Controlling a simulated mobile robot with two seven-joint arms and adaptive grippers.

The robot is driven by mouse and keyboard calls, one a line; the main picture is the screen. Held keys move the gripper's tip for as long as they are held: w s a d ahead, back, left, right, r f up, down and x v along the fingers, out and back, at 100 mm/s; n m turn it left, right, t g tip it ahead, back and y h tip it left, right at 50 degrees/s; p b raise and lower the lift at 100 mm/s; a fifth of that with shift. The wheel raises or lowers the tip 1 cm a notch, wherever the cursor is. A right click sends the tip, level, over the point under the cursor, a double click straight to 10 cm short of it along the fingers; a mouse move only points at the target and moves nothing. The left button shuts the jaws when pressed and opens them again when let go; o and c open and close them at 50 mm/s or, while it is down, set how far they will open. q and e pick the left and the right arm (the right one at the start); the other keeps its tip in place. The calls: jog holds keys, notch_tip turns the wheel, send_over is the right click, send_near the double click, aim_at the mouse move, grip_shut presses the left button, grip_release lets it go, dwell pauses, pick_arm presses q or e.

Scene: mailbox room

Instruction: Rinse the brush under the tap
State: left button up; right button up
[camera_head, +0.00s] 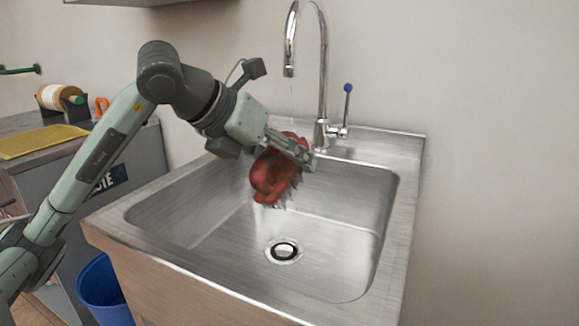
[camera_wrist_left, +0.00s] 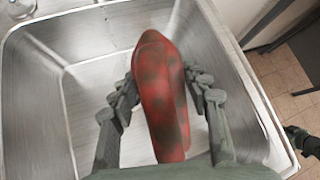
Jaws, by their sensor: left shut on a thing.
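A red brush with dark smudges (camera_head: 272,177) is held over the steel sink (camera_head: 388,225), its bristles pointing down. It also shows in the left wrist view (camera_wrist_left: 160,95), between the two fingers. My left gripper (camera_head: 300,152) is shut on the brush, inside the basin area and below the spout. The chrome tap (camera_head: 323,70) rises behind the sink, with a blue-tipped lever (camera_head: 346,105) on its right. A thin, faint stream shows under the spout, near the gripper. My right gripper is not clearly seen in the head view.
A drain (camera_head: 284,250) lies in the basin floor. A blue bin (camera_head: 104,290) stands left of the sink. A counter with a yellow mat (camera_head: 40,141) and a tape roll (camera_head: 60,97) is at the left. The right half of the basin is clear.

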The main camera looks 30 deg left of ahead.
pick_arm(q)
jog(key=shift+w+a+f, duration=0.2)
jog(key=shift+w+a, duration=0.35)
jog(key=shift+w, duration=0.2)
jog(key=w+a+f, duration=0.1)
jog(key=w+a, duration=0.2)
jog(key=w, duration=0.2)
jog(key=shift+a+b, duration=0.3)
jog(key=shift+b, duration=0.05)
pick_arm(e)
jog(key=shift+s+d+r, duration=0.1)
jog(key=shift+s+r, duration=0.4)
jog(key=shift+r, duration=0.4)
jog(key=shift+w, duration=0.1)
pick_arm(q)
jog(key=shift+w+d+p, duration=0.3)
jog(key=shift+d+p, duration=0.05)
jog(key=shift+d, duration=0.15)
pick_arm(e)
jog(key=shift+w+r, duration=0.1)
jog(key=shift+r, duration=0.3)
pick_arm(q)
jog(key=shift+a+f, duration=0.1)
jog(key=shift+a, duration=0.05)
pick_arm(e)
jog(key=shift+f, duration=0.15)
